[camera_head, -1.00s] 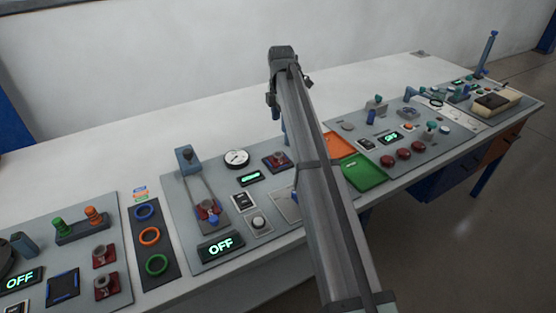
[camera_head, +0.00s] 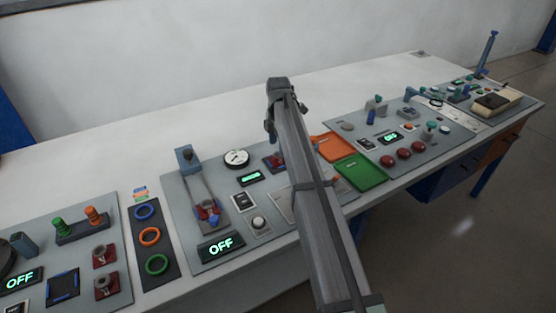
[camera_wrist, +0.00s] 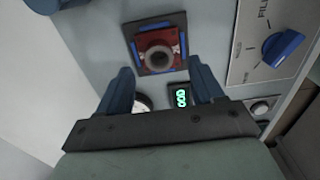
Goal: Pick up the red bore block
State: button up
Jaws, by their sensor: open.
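The red bore block (camera_wrist: 158,52) shows in the wrist view as a red square with a dark round bore, seated in a dark pad with blue edges. In the head view the red block (camera_head: 270,161) is partly hidden behind my arm, right of the round gauge. My gripper (camera_wrist: 160,68) is open and empty, its two blue fingers pointing toward the block. The block appears between and just beyond the fingertips; the exact gap cannot be told.
A blue knob (camera_wrist: 284,47) on a panel lies to the right in the wrist view. A green display (camera_wrist: 181,97) is between the fingers. In the head view, a slider track (camera_head: 201,187) with another red block stands left. Orange (camera_head: 333,146) and green trays (camera_head: 360,172) lie right.

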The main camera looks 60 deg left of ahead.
jog(key=shift+w+f, duration=0.15)
jog(key=shift+f, duration=1)
jog(key=shift+w+f, duration=0.15)
jog(key=shift+f, duration=1)
jog(key=shift+c, duration=0.5)
grip_shut()
